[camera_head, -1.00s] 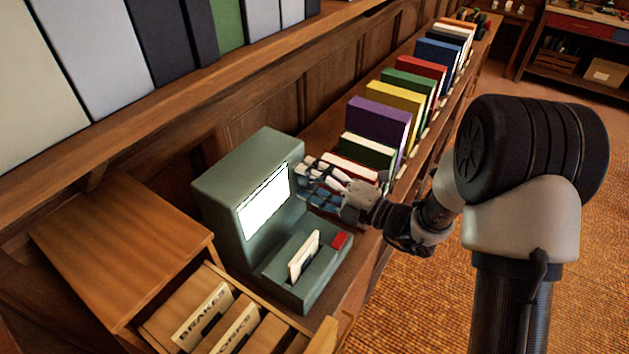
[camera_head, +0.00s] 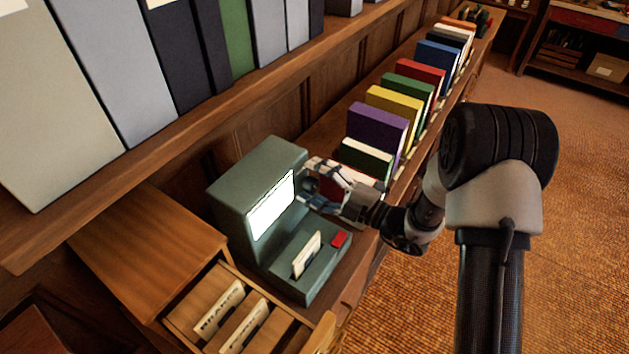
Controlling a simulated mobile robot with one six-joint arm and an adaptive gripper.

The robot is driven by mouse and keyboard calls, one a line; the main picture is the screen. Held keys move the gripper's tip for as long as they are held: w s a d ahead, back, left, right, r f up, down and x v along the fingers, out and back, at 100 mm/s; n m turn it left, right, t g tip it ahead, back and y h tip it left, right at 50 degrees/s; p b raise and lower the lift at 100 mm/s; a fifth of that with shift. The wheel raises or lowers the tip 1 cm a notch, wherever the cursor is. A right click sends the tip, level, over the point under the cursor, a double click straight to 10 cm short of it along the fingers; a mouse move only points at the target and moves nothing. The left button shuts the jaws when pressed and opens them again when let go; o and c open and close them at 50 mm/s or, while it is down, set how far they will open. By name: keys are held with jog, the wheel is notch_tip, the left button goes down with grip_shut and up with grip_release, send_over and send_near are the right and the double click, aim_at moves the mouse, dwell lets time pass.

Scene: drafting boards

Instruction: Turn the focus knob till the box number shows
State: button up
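A grey-green reader machine (camera_head: 258,172) stands on the counter with a bright white screen (camera_head: 272,206). I cannot make out any number on the screen. A pale card (camera_head: 306,254) stands upright in the reader's base, beside a red button (camera_head: 339,239). My gripper (camera_head: 308,184) is at the right side of the reader's upper housing, its fingers close against that side. The focus knob cannot be made out; the fingers cover that area. Whether the fingers are open or closed on something is too small to tell.
A wooden drawer with labelled dividers (camera_head: 222,308) is open in front left of the reader. A row of coloured books (camera_head: 378,129) stands along the counter behind my gripper. A shelf of large binders (camera_head: 130,60) overhangs at upper left.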

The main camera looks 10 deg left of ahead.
jog(key=shift+s+d+f+m, duration=0.1)
jog(key=shift+s+f+m, duration=0.1)
jog(key=shift+f, duration=0.35)
jog(key=shift+s+f+m, duration=0.2)
jog(key=shift+f, duration=0.3)
jog(key=c, duration=0.5)
jog(key=shift+o, duration=0.2)
jog(key=n, duration=0.1)
jog(key=n+b, duration=0.1)
jog(key=w+n+b, duration=0.1)
jog(key=shift+f+n, duration=0.35)
jog(key=shift+n, duration=0.05)
jog(key=c, duration=0.6)
jog(key=shift+o, duration=0.2)
jog(key=n+b, duration=0.2)
jog(key=n, duration=0.3)
jog(key=shift+r+b, duration=0.1)
jog(key=shift+b, duration=0.2)
jog(key=shift+r+n, duration=0.25)
jog(key=shift+n, duration=0.55)
jog(key=o, duration=0.9)
jog(key=shift+a, duration=0.2)
jog(key=shift+c, duration=0.2)
jog(key=shift+o, duration=1)
jog(key=shift+r, duration=0.1)
